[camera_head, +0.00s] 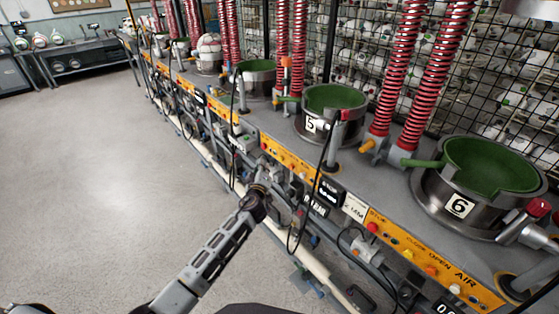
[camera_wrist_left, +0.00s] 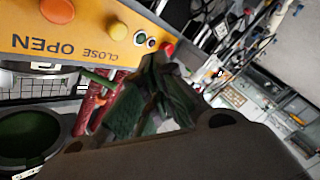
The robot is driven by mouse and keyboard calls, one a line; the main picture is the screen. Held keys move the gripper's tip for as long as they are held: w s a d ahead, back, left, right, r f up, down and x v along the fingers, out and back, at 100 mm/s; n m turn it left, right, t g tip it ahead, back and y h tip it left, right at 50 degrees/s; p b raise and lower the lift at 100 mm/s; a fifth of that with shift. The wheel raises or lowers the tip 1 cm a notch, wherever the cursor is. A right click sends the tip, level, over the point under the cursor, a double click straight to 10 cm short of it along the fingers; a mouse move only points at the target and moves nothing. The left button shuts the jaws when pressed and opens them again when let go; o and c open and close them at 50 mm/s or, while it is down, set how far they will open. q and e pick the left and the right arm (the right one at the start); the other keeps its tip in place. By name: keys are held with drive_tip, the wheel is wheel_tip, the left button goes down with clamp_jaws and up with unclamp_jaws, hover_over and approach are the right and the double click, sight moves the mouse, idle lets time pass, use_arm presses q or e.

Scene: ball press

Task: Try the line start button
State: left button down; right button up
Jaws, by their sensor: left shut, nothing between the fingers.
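A yellow-orange control panel shows in the left wrist view (camera_wrist_left: 85,42), with the words OPEN and CLOSE. It bears an orange button (camera_wrist_left: 57,10), a yellow button (camera_wrist_left: 117,31), a green button (camera_wrist_left: 140,38) and a red button (camera_wrist_left: 167,49). I cannot tell which is the line start button. My left gripper (camera_wrist_left: 158,65) is shut and empty, its tips close to the red button; contact cannot be told. In the head view my left gripper (camera_head: 263,178) is beside the machine front, below the station 5 panel (camera_head: 289,157). My right gripper is out of view.
Press 5 (camera_head: 333,103) and press 6 (camera_head: 478,170) have green bowls and stand on a long grey bench. The station 6 panel (camera_head: 440,264) is at the right. Cables and pipes hang along the bench front. The floor (camera_head: 100,180) at left is clear.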

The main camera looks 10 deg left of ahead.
sight(280, 159)
use_arm(q)
drive_tip(key=w+d+b, duration=0.2)
drive_tip(key=w, duration=0.1)
drive_tip(key=shift+d, duration=0.2)
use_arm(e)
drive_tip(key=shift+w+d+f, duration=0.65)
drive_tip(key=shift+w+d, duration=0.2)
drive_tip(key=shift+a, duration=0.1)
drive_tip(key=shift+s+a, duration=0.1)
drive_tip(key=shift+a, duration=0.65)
